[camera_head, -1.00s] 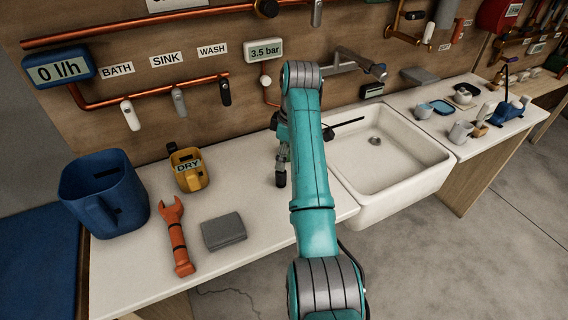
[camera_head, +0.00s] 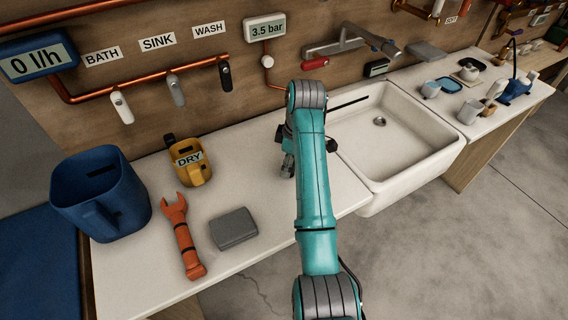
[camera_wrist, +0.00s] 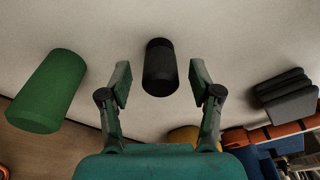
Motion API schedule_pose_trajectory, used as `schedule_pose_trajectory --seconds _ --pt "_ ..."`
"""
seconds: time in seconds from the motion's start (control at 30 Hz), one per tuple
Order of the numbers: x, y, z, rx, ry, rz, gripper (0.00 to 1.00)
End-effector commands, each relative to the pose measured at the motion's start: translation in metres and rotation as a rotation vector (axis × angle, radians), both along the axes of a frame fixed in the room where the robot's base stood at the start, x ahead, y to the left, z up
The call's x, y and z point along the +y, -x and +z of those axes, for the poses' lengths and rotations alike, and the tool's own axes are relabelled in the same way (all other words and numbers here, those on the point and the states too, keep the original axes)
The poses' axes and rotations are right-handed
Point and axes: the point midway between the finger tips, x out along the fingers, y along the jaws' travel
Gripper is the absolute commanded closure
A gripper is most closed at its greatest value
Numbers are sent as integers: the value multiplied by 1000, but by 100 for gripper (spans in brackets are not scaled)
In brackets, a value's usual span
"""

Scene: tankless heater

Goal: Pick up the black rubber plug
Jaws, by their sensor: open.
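A short black cylinder (camera_wrist: 160,67), which looks like the black rubber plug, lies on the pale counter in the wrist view. My gripper (camera_wrist: 160,82) is open, with one finger on each side of the cylinder and visible gaps to both. I cannot tell how far above the counter the fingers are. In the head view my gripper (camera_head: 288,165) is low over the counter left of the sink, partly behind my arm. The plug cannot be made out there.
A green cylinder (camera_wrist: 48,90) and a dark grey ribbed block (camera_wrist: 287,93) flank the plug. On the counter (camera_head: 260,165) are a yellow DRY jug (camera_head: 190,173), an orange wrench (camera_head: 185,240), a grey block (camera_head: 233,228) and a blue jug (camera_head: 100,195). The sink (camera_head: 400,150) is at right.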

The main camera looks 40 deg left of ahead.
Motion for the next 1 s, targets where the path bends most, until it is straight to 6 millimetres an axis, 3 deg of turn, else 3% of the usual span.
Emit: schedule_pose_trajectory --seconds 0.13,0.43,0.7,1.0 --pt "-5 2 -15 0 0 2 37" --pt "-6 3 -18 0 0 3 37" --pt "-6 3 -18 0 0 3 100" --pt "-5 2 -16 -1 -1 3 100"
